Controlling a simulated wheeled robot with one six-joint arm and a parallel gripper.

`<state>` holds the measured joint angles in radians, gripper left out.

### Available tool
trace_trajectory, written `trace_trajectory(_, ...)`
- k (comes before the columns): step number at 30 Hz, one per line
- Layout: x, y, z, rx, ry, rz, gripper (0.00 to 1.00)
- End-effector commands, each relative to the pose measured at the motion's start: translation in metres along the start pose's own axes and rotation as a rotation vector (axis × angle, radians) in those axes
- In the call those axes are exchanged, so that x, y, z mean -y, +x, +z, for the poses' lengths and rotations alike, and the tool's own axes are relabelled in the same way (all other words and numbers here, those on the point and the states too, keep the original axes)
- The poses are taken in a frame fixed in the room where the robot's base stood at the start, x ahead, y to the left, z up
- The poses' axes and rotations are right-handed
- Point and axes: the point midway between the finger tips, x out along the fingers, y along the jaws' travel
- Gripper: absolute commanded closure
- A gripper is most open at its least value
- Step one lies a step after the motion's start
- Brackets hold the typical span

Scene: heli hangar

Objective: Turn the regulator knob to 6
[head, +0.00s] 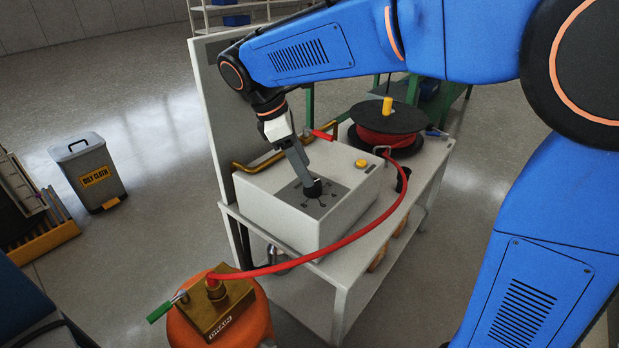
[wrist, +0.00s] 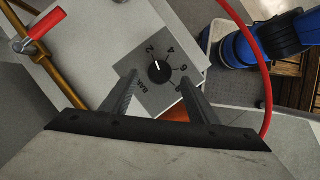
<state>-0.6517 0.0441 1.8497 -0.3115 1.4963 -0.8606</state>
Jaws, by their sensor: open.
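The regulator knob (wrist: 159,72) is a round black dial on a grey scale plate (wrist: 143,97) marked BAR with numbers around it. Its white mark points up in the wrist view, close to the 2. The 6 (wrist: 183,69) is to the knob's right. My gripper (wrist: 159,77) is open, one finger on each side of the knob, with a visible gap on both sides. In the head view my gripper (head: 305,176) points down at the knob (head: 312,188) on the white box (head: 288,216); its fingers partly cover the plate there.
A red hose (head: 350,237) curves past the box from a black reel (head: 388,126) to an orange tank (head: 222,315). A brass pipe with a red-handled valve (wrist: 36,30) runs beside the box. A yellow button (head: 361,163) is on the box top.

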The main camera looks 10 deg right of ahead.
Motion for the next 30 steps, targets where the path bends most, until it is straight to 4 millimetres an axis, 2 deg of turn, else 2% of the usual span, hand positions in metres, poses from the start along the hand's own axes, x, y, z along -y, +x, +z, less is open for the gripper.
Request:
trace_trajectory(3,0.001,0.019,0.0,0.001,0.0,-0.002,0.46)
trace_trajectory(9,0.0,0.037,0.0,0.001,0.0,-0.001,0.46)
trace_trajectory(20,0.0,0.042,0.0,0.0,0.0,0.0,0.46)
trace_trajectory(21,0.0,0.042,0.0,0.0,0.0,0.0,0.48)
trace_trajectory(26,0.0,0.042,0.0,0.0,0.0,0.0,0.86)
trace_trajectory(30,0.0,0.042,0.0,0.0,0.001,-0.001,0.87)
